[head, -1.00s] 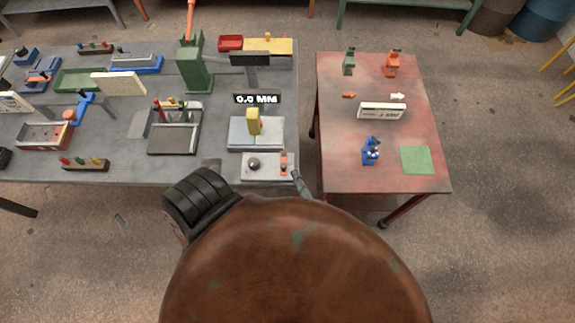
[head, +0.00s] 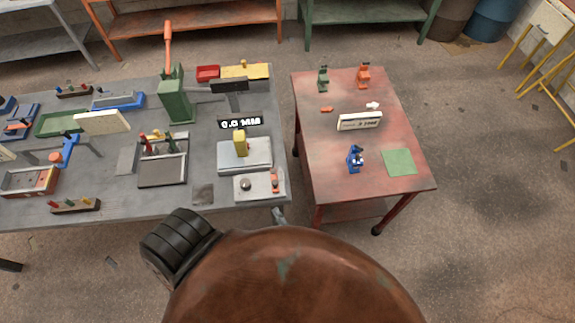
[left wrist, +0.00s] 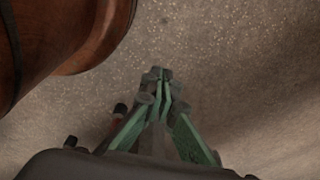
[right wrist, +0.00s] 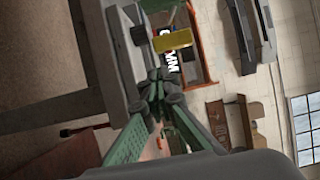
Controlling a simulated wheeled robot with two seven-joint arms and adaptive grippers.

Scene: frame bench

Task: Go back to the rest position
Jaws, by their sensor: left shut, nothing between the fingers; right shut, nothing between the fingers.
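My right gripper (right wrist: 160,80) is shut and empty in the right wrist view, with the grey bench's edge and a yellow block (right wrist: 172,41) beyond its tips. In the head view only a small grey part of it (head: 279,215) shows at the bench's front right corner, and my own brown arm hides the rest. My left gripper (left wrist: 162,78) is shut and empty in the left wrist view, over bare concrete floor. My left gripper is not visible in the head view.
The grey bench (head: 110,203) carries a green press (head: 175,97), trays and a display reading 0.0 MM (head: 240,122). A red table (head: 330,190) stands to its right with a blue microscope figure (head: 355,159) and a green mat (head: 399,162).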

